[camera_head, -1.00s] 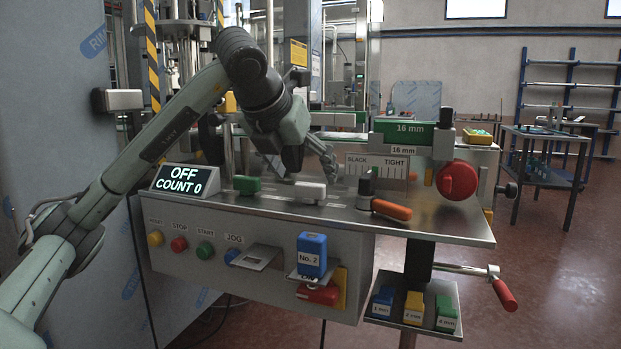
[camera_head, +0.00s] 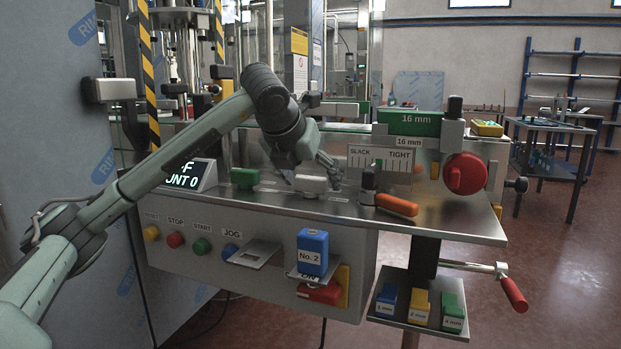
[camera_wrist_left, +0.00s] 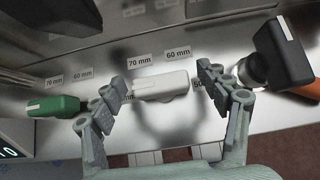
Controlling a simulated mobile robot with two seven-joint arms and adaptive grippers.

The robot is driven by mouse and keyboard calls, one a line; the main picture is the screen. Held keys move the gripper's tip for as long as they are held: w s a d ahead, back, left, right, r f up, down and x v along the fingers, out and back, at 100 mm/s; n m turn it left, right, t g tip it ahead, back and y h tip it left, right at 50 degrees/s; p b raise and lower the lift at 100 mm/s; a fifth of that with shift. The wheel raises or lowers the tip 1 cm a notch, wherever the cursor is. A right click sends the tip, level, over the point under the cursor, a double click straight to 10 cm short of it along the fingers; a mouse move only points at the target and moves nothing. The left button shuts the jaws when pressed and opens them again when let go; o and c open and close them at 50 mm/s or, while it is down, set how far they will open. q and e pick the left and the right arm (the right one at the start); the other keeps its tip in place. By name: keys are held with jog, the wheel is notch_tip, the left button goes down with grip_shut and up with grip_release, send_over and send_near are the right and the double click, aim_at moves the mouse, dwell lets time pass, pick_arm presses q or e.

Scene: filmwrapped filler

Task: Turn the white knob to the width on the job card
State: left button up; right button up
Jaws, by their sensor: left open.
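The white knob (camera_head: 312,184) sits on the metal bench top, between a green knob (camera_head: 244,178) and a black-topped post with an orange handle (camera_head: 397,205). My left gripper (camera_head: 309,174) is open just above it. In the left wrist view, the open fingers (camera_wrist_left: 160,88) stand on either side of the white knob (camera_wrist_left: 165,85), with gaps. The knob lies lengthwise between them. Labels reading 70 mm (camera_wrist_left: 139,60) and 60 mm (camera_wrist_left: 178,52) are beside it; other labels are partly hidden by the fingers. I cannot make out a job card. My right gripper is not in view.
A display (camera_head: 197,177) is partly covered by my left arm. A SLACK/TIGHT scale (camera_head: 381,160), a green 16 mm block (camera_head: 408,122) and a red knob (camera_head: 465,174) stand to the right. Push buttons and a blue No. 2 block (camera_head: 312,253) are on the front panel.

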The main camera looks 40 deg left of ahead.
pick_arm(q)
jog(key=shift+c, duration=0.5)
jog(key=c, duration=1.1)
